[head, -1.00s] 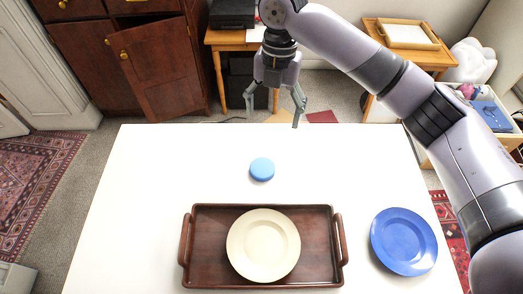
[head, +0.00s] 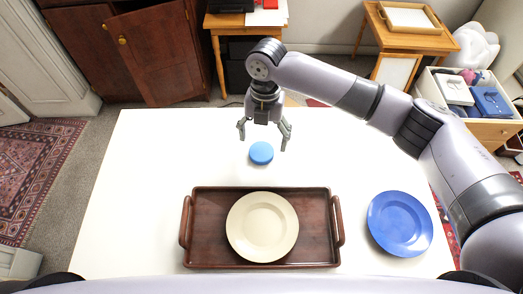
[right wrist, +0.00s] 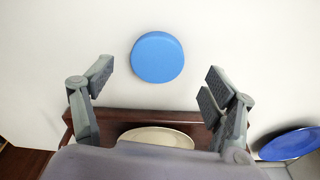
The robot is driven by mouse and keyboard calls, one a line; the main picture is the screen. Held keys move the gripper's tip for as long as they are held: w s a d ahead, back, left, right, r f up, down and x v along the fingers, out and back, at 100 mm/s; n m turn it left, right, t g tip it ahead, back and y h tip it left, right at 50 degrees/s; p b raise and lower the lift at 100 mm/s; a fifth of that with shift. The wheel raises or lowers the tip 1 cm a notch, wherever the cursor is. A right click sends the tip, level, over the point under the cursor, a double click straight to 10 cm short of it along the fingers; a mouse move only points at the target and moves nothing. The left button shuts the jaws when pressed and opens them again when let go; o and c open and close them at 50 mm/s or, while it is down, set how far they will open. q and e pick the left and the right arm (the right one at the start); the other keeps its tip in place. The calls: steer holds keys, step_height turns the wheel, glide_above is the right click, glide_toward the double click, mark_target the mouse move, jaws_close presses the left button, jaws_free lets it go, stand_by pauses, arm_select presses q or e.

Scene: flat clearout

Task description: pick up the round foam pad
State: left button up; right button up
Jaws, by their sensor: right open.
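The round foam pad (head: 261,152) is a small blue disc lying flat on the white table, behind the brown tray. It also shows in the right wrist view (right wrist: 157,57), alone on the white surface beyond the fingertips. My right gripper (head: 264,140) is open and empty, pointing down above the table close to the pad. In the right wrist view its two fingers (right wrist: 158,85) stand wide apart, and the pad lies between their lines, not touched. My left gripper is not in view.
A brown wooden tray (head: 212,256) with side handles holds a cream plate (head: 262,227). A blue plate (head: 399,224) lies to the right of the tray. The white table (head: 130,200) is clear left of the tray and around the pad.

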mark_target(262, 151)
steer(key=shift+s+a+f, duration=0.1)
steer(key=shift+s+f, duration=0.1)
steer(key=shift+f, duration=0.75)
steer(key=shift+s+a+f, duration=0.1)
steer(key=shift+s+f, duration=0.05)
steer(key=shift+f, duration=0.75)
steer(key=shift+c, duration=0.5)
steer(key=c, duration=0.7)
